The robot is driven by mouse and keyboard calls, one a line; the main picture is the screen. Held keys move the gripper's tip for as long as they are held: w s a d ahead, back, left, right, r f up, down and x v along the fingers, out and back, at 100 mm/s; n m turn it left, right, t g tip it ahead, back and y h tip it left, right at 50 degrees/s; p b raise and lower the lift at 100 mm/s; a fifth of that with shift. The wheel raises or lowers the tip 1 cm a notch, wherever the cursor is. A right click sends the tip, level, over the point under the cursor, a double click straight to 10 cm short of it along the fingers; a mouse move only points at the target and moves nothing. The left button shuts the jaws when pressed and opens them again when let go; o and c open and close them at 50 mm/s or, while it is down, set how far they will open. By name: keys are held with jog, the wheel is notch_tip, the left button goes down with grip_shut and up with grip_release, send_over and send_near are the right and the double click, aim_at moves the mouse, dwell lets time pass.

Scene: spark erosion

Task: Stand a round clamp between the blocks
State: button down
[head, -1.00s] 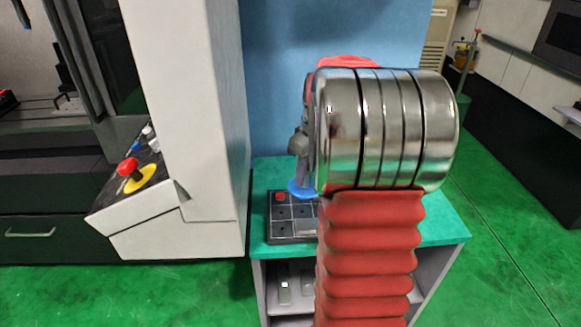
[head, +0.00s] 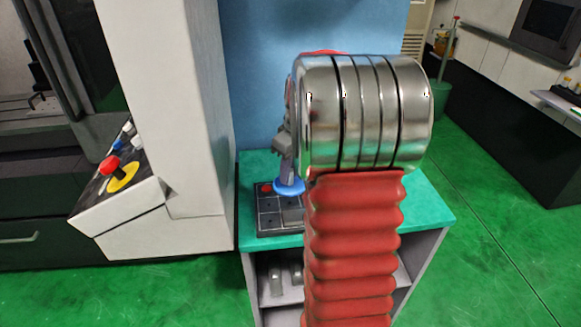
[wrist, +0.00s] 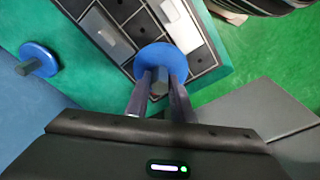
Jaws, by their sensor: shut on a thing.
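My gripper (wrist: 158,92) is shut on the grey stem of a round clamp, a blue disc (wrist: 160,57). The disc hangs over the edge of a black compartment tray (wrist: 120,12); the head view also shows the disc (head: 289,186) close above the tray (head: 270,235). I cannot tell whether it touches. A second blue disc with a grey stem (wrist: 38,60) stands on the bench at the left in the wrist view. My arm hides part of the tray in the head view.
The tray sits on a teal bench (head: 425,205) with shelves below holding small grey pieces (head: 276,278). A red piece (head: 266,188) is in a tray corner. A white machine column (head: 165,90) and control panel (head: 120,180) stand close left. Green floor is clear right.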

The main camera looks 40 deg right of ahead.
aim_at(289, 184)
jog(key=shift+f, duration=2.6)
jog(key=c, duration=1.5)
grip_release()
jog(key=shift+o, duration=0.2)
jog(key=shift+r, duration=5.5)
